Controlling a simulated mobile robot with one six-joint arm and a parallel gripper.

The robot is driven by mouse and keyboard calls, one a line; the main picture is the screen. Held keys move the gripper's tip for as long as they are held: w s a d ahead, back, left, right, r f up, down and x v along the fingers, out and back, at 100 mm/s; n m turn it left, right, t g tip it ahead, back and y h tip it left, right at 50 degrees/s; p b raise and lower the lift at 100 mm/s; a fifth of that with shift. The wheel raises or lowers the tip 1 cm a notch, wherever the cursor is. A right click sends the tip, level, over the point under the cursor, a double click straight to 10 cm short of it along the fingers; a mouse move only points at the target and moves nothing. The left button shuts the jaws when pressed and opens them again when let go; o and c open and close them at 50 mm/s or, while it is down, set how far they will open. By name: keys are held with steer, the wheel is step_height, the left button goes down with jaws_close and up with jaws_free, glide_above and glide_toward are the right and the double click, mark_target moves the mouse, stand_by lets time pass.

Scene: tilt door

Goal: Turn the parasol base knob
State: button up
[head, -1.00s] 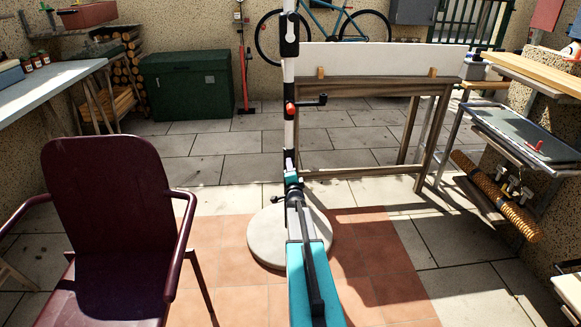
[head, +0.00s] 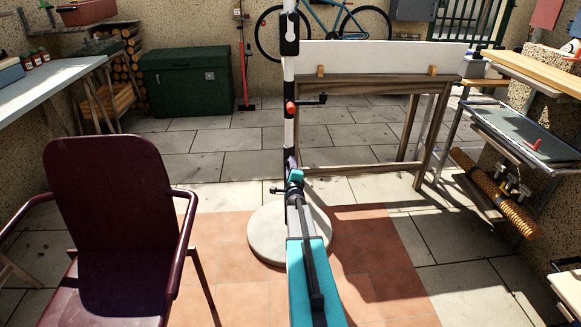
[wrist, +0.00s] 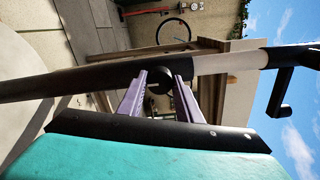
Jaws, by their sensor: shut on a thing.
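The parasol pole (head: 289,135), banded black and white, rises from a round pale base (head: 264,238) on the terracotta tiles. In the wrist view the pole (wrist: 228,63) lies sideways, with its black lower tube (wrist: 60,84) at left. A small dark round knob (wrist: 160,84) sits at the side of the black tube. My gripper (wrist: 158,77) has its two purple fingers on either side of the knob, shut on it. In the head view my own arm hides the knob and most of the gripper.
A crank handle (head: 311,99) sticks out right from the pole, above my gripper. A maroon chair (head: 105,190) stands at left. A wooden frame (head: 380,82) stands behind the pole. The tiles right of the base are clear.

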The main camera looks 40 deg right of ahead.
steer(key=o, duration=1)
steer(key=shift+o, duration=0.2)
steer(key=p+v, duration=0.1)
steer(key=v, duration=1.3)
stand_by(0.3)
